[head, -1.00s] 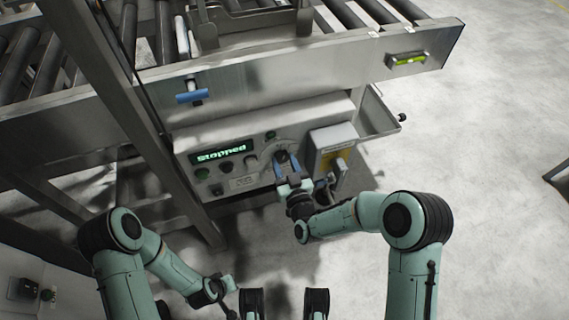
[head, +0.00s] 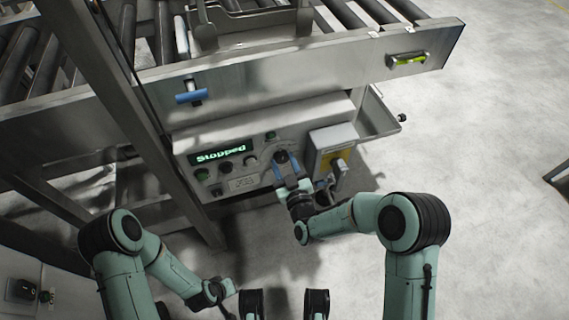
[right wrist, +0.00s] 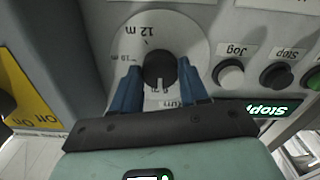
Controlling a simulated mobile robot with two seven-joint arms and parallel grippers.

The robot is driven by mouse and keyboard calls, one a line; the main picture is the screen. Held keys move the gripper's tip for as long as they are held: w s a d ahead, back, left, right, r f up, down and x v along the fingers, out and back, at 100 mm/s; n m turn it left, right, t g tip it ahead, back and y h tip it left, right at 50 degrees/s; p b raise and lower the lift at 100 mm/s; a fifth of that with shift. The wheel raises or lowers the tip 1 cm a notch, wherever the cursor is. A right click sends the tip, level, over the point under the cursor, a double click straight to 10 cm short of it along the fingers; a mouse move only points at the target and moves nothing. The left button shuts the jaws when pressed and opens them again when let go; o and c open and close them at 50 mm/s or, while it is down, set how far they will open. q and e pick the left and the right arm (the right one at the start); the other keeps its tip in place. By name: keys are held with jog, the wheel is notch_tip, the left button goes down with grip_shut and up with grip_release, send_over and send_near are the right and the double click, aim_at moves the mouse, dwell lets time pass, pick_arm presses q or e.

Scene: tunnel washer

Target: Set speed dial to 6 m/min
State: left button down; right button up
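The speed dial (right wrist: 160,69) is a dark round knob on a pale scale plate. In the right wrist view the plate reads upside down, with "12 m" at the top and "10 m" at the left. The pointer's exact setting is unclear, as the lower scale is partly hidden. My right gripper (right wrist: 159,75) has one blue finger on each side of the knob, seemingly touching it. In the head view the right gripper (head: 284,170) covers much of the dial. My left gripper (head: 219,289) is low, away from the panel; its fingers are unclear.
The panel display (head: 221,152) is lit green and reads "Stopped". Buttons sit beside the dial, including a white Jog button (right wrist: 230,75) and a dark Stop button (right wrist: 276,75). A grey box with a yellow plate (head: 335,157) stands close right of the dial. Rollers run above.

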jog(key=o, duration=0.4)
jog(key=shift+s, duration=0.15)
pick_arm(q)
jog(key=r, duration=0.1)
jog(key=w+r+p, duration=0.1)
jog(key=shift+w+d+r+t+p, duration=0.2)
jog(key=shift+d+r+t+p, duration=0.1)
jog(key=shift+d+r, duration=0.1)
pick_arm(e)
jog(key=v, duration=1.3)
jog(key=shift+d, duration=0.1)
